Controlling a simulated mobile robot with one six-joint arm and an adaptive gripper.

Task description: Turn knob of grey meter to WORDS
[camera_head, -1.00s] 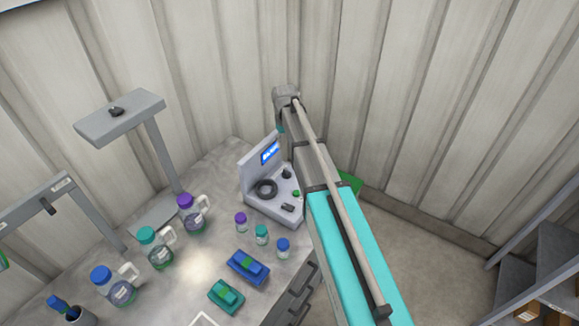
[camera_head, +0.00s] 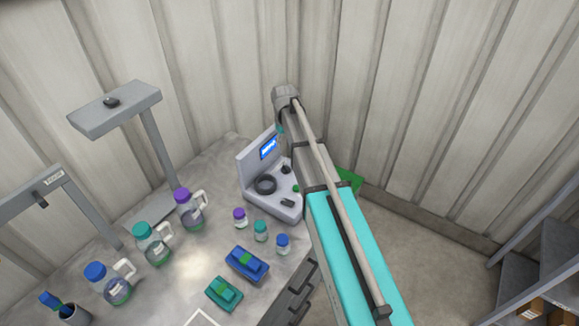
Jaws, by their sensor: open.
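The grey meter (camera_head: 252,167) stands on the grey bench near the back corner, with a lit blue screen (camera_head: 268,148) on its upright panel. The screen's text is too small to read. On its base are a black ring-shaped part (camera_head: 265,185), a small dark knob (camera_head: 286,169), and a dark piece (camera_head: 288,202) at the front. My arm reaches up from the lower right, passing right of the meter. My gripper is not visible; the far end of the arm shows only a grey joint above and beyond the meter.
Small vials (camera_head: 260,230) and handled bottles (camera_head: 190,212) stand left and in front of the meter. A blue case (camera_head: 246,264) and a green case (camera_head: 224,293) lie at the front. A grey stand (camera_head: 150,150) rises at the left. Corrugated walls close in behind.

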